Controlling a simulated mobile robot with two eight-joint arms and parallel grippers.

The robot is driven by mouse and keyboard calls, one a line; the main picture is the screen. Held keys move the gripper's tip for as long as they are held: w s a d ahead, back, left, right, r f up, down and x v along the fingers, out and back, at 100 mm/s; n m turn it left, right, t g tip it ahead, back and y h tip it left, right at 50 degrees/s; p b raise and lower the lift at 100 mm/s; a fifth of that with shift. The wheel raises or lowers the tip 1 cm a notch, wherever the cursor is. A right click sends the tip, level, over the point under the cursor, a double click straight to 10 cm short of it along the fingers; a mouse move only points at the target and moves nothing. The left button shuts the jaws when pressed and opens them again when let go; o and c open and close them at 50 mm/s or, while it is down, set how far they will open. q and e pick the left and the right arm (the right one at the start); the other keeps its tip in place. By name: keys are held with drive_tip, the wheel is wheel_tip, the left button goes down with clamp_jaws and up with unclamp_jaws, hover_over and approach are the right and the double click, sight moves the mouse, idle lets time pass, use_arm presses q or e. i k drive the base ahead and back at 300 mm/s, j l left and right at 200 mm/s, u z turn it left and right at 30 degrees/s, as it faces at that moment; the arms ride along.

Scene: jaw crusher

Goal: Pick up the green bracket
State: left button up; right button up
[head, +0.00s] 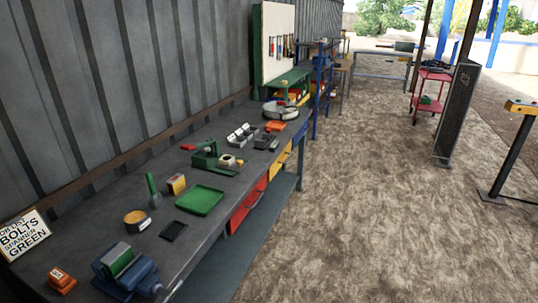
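No part is plainly marked as the green bracket, and I cannot tell which green piece it is. A green upright-and-base piece (207,155) stands on the dark workbench (225,185), beside a small round cream-coloured item. A green block (117,258) sits at the jaws of the blue vise (130,280) at the near end. A small green item (427,99) lies on the red cart (432,75) farther off. Neither of my grippers is in view.
The bench runs along a corrugated grey wall. On it are a shallow green tray (200,199), a green-handled tool (152,188), an orange-filled tin (137,219), a black tray (173,231) and a sign (23,235). The ground (360,200) right of the bench is open.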

sight(122, 254)
drive_tip(key=u, duration=1.35)
drive_tip(key=i+l+u, duration=0.3)
